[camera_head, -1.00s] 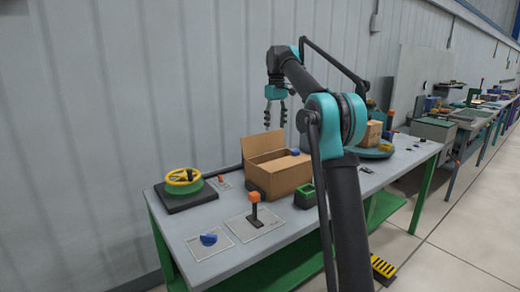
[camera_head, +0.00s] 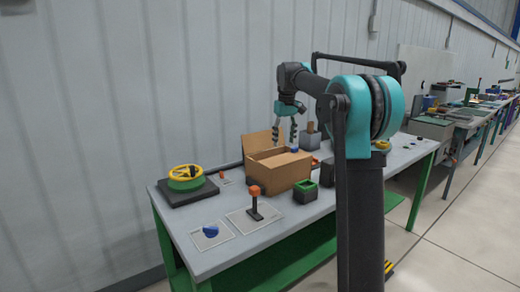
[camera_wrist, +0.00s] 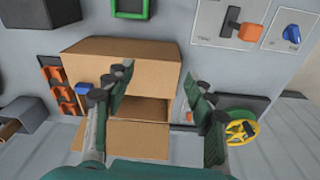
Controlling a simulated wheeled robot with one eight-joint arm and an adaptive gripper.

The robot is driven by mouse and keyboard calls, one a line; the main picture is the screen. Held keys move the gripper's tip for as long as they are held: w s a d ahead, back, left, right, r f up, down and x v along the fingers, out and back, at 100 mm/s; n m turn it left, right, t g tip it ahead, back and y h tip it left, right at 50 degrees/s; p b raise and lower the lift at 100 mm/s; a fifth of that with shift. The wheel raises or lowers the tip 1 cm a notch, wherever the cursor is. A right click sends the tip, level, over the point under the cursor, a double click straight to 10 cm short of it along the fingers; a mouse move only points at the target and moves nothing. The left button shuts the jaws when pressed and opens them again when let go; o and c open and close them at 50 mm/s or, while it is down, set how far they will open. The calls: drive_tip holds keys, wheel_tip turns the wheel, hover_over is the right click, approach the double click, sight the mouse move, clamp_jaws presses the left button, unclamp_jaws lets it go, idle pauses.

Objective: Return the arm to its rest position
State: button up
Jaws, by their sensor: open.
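My gripper (camera_head: 285,127) is open and empty in the head view, above the back of the open cardboard box (camera_head: 283,175). My arm is folded, with its elbow high at the right. In the wrist view my gripper (camera_wrist: 160,105) has its two dark green fingers spread apart over the box (camera_wrist: 135,65), with nothing between them. The box's rear flap stands up in the head view. A blue piece shows at the box's rim in the wrist view (camera_wrist: 82,88); in the head view blue also shows there (camera_head: 294,150).
On the grey table (camera_head: 215,262) stand a yellow handwheel on a green base (camera_head: 186,178), an orange-topped lever (camera_head: 254,202), a blue knob (camera_head: 210,231) and a green-rimmed dark box (camera_head: 305,191). A grey block (camera_head: 307,140) is behind. The wall runs close behind the table.

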drive_tip(key=s+d+f+m+t, duration=0.1)
drive_tip(key=s+d+f, duration=0.3)
drive_tip(key=s+f, duration=1.1)
drive_tip(key=s+d+f+m+t, duration=0.2)
drive_tip(key=s+d+f+m, duration=0.2)
drive_tip(key=s+f, duration=1.2)
drive_tip(key=s+d, duration=0.1)
drive_tip(key=s, duration=0.6)
drive_tip(key=shift+s+d+m, duration=0.15)
drive_tip(key=shift+s+m, duration=0.05)
drive_tip(key=shift+m, duration=0.1)
